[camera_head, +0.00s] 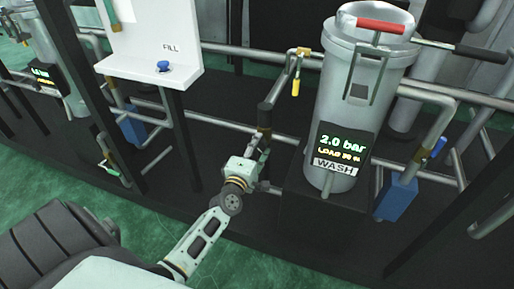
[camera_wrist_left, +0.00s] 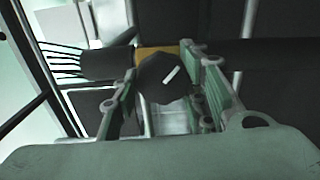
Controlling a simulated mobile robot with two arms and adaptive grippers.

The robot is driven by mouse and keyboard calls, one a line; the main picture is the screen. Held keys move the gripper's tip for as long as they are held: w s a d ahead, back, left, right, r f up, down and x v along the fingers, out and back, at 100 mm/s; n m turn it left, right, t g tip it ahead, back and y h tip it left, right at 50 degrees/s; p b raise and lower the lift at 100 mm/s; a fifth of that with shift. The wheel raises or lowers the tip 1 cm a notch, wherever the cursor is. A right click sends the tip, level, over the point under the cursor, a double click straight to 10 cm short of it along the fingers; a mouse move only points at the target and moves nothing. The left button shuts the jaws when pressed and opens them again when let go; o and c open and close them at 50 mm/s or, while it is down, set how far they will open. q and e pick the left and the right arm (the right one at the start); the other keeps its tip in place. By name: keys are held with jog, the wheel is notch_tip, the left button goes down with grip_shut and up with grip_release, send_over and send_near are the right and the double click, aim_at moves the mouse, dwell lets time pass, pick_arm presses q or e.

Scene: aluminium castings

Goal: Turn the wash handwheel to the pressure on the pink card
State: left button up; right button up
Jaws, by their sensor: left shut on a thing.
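A grey wash vessel (camera_head: 352,100) stands right of centre in the head view. Its display (camera_head: 341,146) reads 2.0 bar, with a smaller yellow line that is hard to read, above a WASH label (camera_head: 335,167). My left gripper (camera_head: 262,148) is beside the vessel's left side, at the piping. In the left wrist view, a dark round handwheel (camera_wrist_left: 163,78) with a white mark sits between the two fingers of the left gripper (camera_wrist_left: 168,95), which is shut on it. The white mark slants up to the right. I see no pink card. My right gripper is not in view.
A white panel (camera_head: 150,35) marked FILL with a blue knob (camera_head: 163,67) stands to the left. Horizontal pipes (camera_head: 225,123) and dark posts surround the arm. A blue box (camera_head: 396,197) sits right of the vessel.

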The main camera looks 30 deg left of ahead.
pick_arm(q)
jog(key=shift+n+b, duration=0.3)
jog(key=shift+n, duration=1.2)
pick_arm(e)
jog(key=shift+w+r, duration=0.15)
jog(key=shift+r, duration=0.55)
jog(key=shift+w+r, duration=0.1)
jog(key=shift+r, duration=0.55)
pick_arm(q)
jog(key=shift+r, duration=0.1)
jog(key=shift+a, duration=0.1)
jog(key=o, duration=1.1)
jog(key=shift+s, duration=0.15)
jog(key=v, duration=1.1)
jog(key=shift+s+d, duration=0.25)
jog(key=shift+s, duration=0.1)
